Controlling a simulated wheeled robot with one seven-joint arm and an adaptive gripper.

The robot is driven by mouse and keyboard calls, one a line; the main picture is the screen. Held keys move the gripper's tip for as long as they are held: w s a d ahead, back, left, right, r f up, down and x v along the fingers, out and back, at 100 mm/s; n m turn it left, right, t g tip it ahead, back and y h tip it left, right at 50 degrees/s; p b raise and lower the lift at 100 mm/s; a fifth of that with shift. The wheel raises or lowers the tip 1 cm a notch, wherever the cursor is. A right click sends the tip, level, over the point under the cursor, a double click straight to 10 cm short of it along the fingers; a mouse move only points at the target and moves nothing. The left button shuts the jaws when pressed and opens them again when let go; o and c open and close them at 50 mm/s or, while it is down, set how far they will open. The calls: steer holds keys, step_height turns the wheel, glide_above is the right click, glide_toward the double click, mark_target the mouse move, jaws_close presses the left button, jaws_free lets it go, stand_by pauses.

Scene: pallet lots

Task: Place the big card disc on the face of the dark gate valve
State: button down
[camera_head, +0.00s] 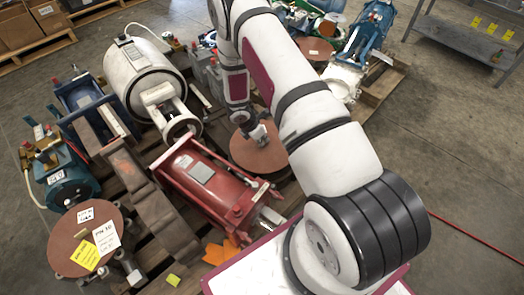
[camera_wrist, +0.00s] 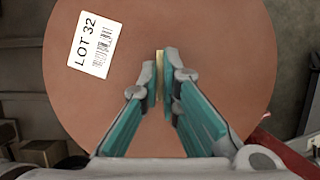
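A big brown card disc (camera_head: 248,158) is under my gripper (camera_head: 258,138) in the head view, just beyond the red cylinder. In the wrist view the disc (camera_wrist: 220,40) fills most of the picture and carries a white "LOT 32" label (camera_wrist: 94,44). My gripper (camera_wrist: 165,56) has its fingertips together on a small tan tab (camera_wrist: 159,78) standing on the disc, right of the label. The disc hides what is directly below it, and I cannot tell if it touches anything there. I cannot tell surely which part is the dark gate valve.
A red cylinder (camera_head: 205,180) and a white motor (camera_head: 140,75) lie on the pallet. Another brown disc (camera_head: 75,245) with paper labels is at front left; a third (camera_head: 315,52) is at the back. A grey shelf (camera_head: 465,40) stands back right. The right floor is mostly clear.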

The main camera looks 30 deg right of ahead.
step_height(320, 180, down, 6)
steer(key=shift+r+b, duration=0.25)
steer(key=shift+b, duration=0.7)
steer(key=shift+r, duration=0.1)
steer(key=c, duration=1.8)
jaws_free()
